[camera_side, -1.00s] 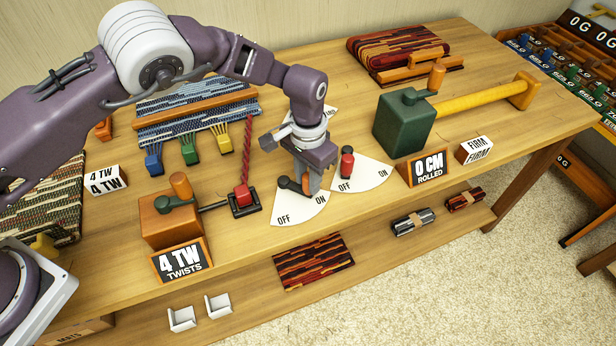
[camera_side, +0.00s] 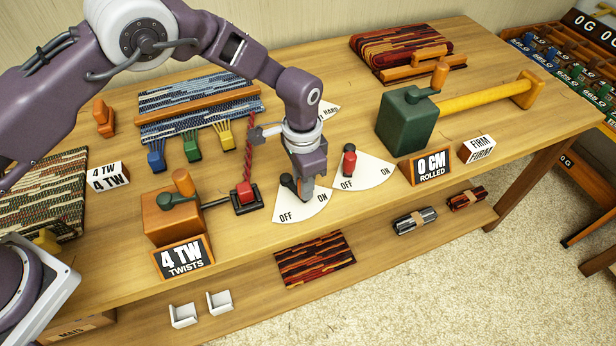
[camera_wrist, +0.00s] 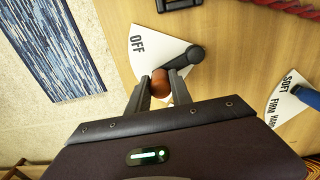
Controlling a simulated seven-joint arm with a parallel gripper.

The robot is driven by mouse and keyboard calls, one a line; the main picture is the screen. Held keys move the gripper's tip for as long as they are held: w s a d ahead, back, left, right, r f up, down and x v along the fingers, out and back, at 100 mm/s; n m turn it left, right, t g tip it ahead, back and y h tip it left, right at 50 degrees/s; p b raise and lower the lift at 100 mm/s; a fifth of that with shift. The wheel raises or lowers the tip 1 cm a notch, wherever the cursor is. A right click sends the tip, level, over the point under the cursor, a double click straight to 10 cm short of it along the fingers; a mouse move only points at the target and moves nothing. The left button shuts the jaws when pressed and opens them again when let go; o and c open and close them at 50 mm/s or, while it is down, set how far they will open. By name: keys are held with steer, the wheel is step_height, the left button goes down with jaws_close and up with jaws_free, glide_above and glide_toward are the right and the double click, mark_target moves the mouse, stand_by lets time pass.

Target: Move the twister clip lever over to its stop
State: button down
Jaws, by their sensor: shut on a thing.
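The twister clip lever (camera_side: 288,182) is dark and stands on a white fan-shaped OFF/ON plate (camera_side: 287,206) near the table's front edge. In the wrist view the lever (camera_wrist: 184,60) points down-left from its pivot, past the OFF word. Its orange-brown knob (camera_wrist: 160,86) sits between the fingers of my gripper (camera_wrist: 161,80), which is shut on it. In the side view my gripper (camera_side: 306,198) is low over the plate, between OFF and ON, and hides the knob. The ON word is hidden in the wrist view.
A red clip block (camera_side: 245,193) holds a twisted red cord (camera_side: 250,150).

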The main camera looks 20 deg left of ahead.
steer(key=s+m, duration=0.1)
steer(key=a+m, duration=0.1)
steer(key=m, duration=0.1)
steer(key=shift+s+a+m, duration=0.15)
steer(key=shift+s+m, duration=0.15)
steer(key=shift+s, duration=0.05)
steer(key=shift+s+a+m, duration=0.3)
steer(key=shift+a+m, duration=0.2)
steer(key=shift+m, duration=0.55)
steer(key=shift+s+a+m, duration=0.3)
steer(key=shift+a+m, duration=0.15)
steer(key=shift+m, duration=0.6)
steer(key=shift+a, duration=0.1)
steer(key=c, duration=1.1)
jaws_free()
steer(key=shift+c, duration=0.2)
step_height(320, 180, up, 7)
steer(key=shift+r, duration=0.1)
